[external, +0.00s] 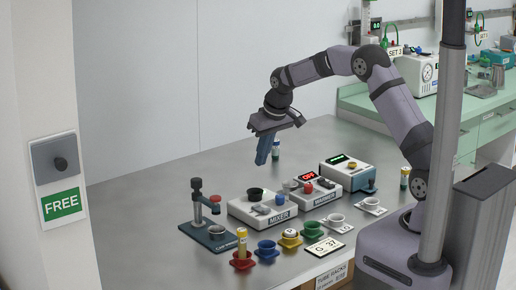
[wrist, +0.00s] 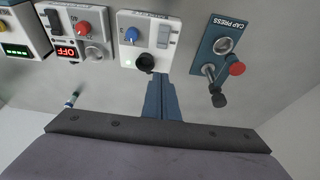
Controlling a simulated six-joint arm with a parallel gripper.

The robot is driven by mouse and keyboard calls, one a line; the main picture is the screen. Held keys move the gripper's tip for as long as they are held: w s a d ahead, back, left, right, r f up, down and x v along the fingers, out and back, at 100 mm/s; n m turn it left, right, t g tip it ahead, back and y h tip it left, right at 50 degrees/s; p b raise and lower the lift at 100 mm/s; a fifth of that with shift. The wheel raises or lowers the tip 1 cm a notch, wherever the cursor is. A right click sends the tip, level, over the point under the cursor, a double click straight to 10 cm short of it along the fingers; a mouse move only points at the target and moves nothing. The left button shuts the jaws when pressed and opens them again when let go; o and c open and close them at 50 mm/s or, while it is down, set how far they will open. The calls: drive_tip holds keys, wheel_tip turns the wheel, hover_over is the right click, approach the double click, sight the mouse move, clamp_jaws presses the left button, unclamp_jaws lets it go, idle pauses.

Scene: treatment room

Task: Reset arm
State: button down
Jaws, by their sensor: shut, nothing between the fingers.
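My gripper (external: 263,157) hangs above the back of the grey table in the external view, pointing down. Its blue fingers are together with nothing between them. The shut fingers also show in the wrist view (wrist: 163,98), just past the mixer's near edge in that picture. My arm is raised and bent, reaching left from its base at the right.
On the table (external: 150,190) stand a cap press (external: 205,225), a mixer (external: 262,208), a warmer (external: 312,190) and a white device with a green display (external: 347,174). Coloured holders line the front. A small tube (external: 276,150) stands behind my gripper. The table's back left is clear.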

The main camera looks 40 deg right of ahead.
drive_tip(key=shift+r, duration=0.5)
drive_tip(key=s+f+g, duration=0.4)
drive_tip(key=s+f, duration=0.6)
drive_tip(key=s, duration=0.6)
drive_tip(key=s+r, duration=0.2)
drive_tip(key=s, duration=0.7)
drive_tip(key=s+d+r, duration=0.1)
drive_tip(key=s+r, duration=0.1)
drive_tip(key=s, duration=0.7)
drive_tip(key=shift+s+d+r, duration=0.2)
drive_tip(key=shift+s+d, duration=0.05)
drive_tip(key=shift+s, duration=0.1)
